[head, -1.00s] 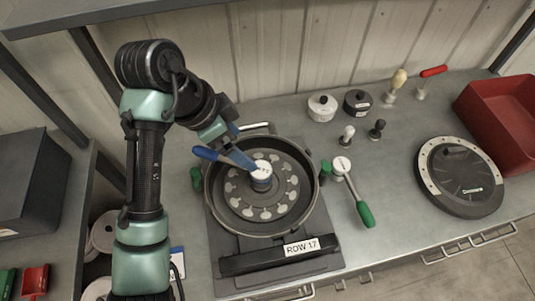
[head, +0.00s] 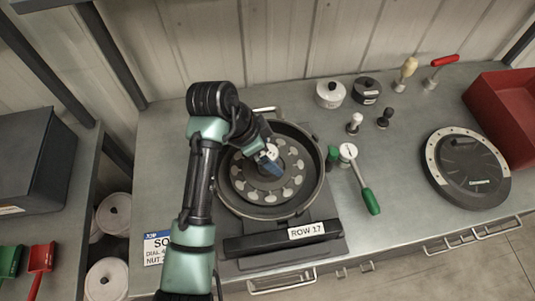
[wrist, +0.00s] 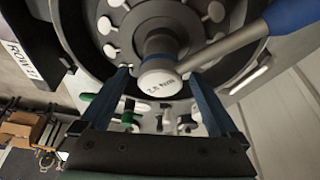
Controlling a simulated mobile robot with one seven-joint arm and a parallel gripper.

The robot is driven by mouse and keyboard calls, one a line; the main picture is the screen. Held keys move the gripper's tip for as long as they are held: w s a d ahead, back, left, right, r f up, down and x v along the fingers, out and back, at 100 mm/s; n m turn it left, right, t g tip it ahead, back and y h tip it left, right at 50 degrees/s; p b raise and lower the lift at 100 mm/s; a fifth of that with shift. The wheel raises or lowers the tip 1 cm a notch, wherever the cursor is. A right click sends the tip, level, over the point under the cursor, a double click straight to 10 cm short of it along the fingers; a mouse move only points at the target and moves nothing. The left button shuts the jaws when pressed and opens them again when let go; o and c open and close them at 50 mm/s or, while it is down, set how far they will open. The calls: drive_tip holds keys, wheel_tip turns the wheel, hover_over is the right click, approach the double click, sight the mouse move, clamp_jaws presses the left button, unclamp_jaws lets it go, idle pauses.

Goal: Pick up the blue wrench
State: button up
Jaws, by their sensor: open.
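The blue wrench (wrist: 288,16) has a blue handle, a grey shank and a round, pale, labelled head. In the wrist view its head sits over the central hub of the seed meter, and the shank runs to the upper right. In the head view my arm hides most of the wrench. My gripper (head: 268,164) is over the middle of the round seed meter housing (head: 227,190). In the wrist view my gripper (wrist: 158,75) is open, its blue fingers on either side of the wrench head with gaps visible. Whether it touches the wrench cannot be told.
A green-handled tool (head: 366,190) lies right of the housing. Small knobs, lidded pots and a red-handled tool (head: 443,68) stand behind. A black round lid (head: 468,172) and a red bin (head: 505,115) are at the right.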

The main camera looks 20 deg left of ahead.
drive_tip(key=shift+c, duration=0.4)
clamp_jaws()
drive_tip(key=shift+w+r, duration=0.1)
drive_tip(key=shift+r, duration=0.1)
